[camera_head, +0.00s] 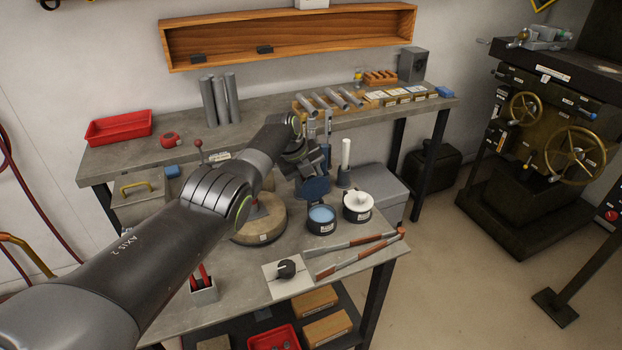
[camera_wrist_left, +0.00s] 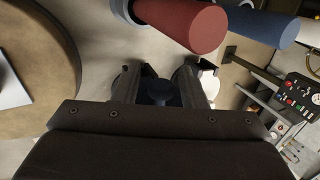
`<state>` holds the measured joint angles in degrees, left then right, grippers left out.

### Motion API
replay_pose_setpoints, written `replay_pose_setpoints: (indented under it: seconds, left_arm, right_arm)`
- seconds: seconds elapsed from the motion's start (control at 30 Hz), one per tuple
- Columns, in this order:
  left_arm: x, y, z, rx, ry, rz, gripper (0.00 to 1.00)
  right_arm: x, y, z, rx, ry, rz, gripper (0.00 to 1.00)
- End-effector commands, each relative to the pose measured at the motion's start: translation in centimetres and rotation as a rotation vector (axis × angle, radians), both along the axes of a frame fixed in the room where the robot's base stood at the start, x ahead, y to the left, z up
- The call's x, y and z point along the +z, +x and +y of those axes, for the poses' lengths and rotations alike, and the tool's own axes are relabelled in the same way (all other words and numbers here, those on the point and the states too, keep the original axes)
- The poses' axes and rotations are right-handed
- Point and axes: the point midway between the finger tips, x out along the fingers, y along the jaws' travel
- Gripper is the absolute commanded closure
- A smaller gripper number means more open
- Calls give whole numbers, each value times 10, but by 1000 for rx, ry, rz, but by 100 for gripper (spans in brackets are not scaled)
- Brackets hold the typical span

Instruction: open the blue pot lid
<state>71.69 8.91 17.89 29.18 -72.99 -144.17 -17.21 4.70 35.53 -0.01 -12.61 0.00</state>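The blue pot (camera_head: 321,220) stands on the front bench, a dark pot whose open top shows light blue inside. The blue lid (camera_head: 313,189) is off the opening, just above and behind the pot in the head view. My left gripper (camera_head: 316,168) is directly above the lid. In the left wrist view its two fingers (camera_wrist_left: 160,88) close on a dark blue knob (camera_wrist_left: 160,95), which looks like the lid's. The lid's disc is mostly hidden in that view. My right gripper is not in view.
A round wooden block (camera_head: 258,228) is to the left. Two red-and-grey rods (camera_head: 354,245) and a white plate with a black knob (camera_head: 287,276) lie in front.

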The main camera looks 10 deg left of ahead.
Motion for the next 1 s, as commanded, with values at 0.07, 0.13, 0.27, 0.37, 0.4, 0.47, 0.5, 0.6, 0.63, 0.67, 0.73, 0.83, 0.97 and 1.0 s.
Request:
replay_pose_setpoints:
  seconds: [0.07, 0.13, 0.27, 0.37, 0.4, 0.47, 0.5, 0.6, 0.63, 0.67, 0.73, 0.83, 0.97, 1.0]
  left_arm:
    - [1, 0, 0, -1, 0, -2, 57]
    - [1, 1, 0, -1, 0, -2, 57]
    - [2, 1, 0, 0, 0, -3, 57]
    - [3, 1, 0, 0, 0, -3, 57]
    - [5, 0, 1, 0, 0, -3, 57]
    - [8, 0, 1, 0, -1, -4, 57]
    - [11, 0, 2, 0, -1, -4, 57]
    - [20, -2, 5, -1, -1, -5, 57]
    - [23, -3, 6, 0, -1, -6, 57]
    - [26, -4, 7, -1, -1, -5, 57]
    - [32, -6, 9, 0, -1, -6, 57]
    - [42, -9, 12, -1, -2, -6, 57]
    - [57, -13, 18, 0, 1, -6, 57]
    - [62, -14, 20, 0, 0, -7, 57]
  right_arm:
    - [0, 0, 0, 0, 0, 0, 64]
    - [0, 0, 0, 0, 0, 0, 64]
    - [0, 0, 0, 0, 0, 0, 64]
    - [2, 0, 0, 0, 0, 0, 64]
    - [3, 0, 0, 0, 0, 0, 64]
    - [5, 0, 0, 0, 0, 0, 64]
    - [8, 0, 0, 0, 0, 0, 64]
    - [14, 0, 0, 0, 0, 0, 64]
    - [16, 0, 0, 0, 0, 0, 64]
    - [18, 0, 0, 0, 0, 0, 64]
    - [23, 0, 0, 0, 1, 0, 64]
    - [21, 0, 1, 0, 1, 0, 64]
    - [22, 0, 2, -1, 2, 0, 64]
    - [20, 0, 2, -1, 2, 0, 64]
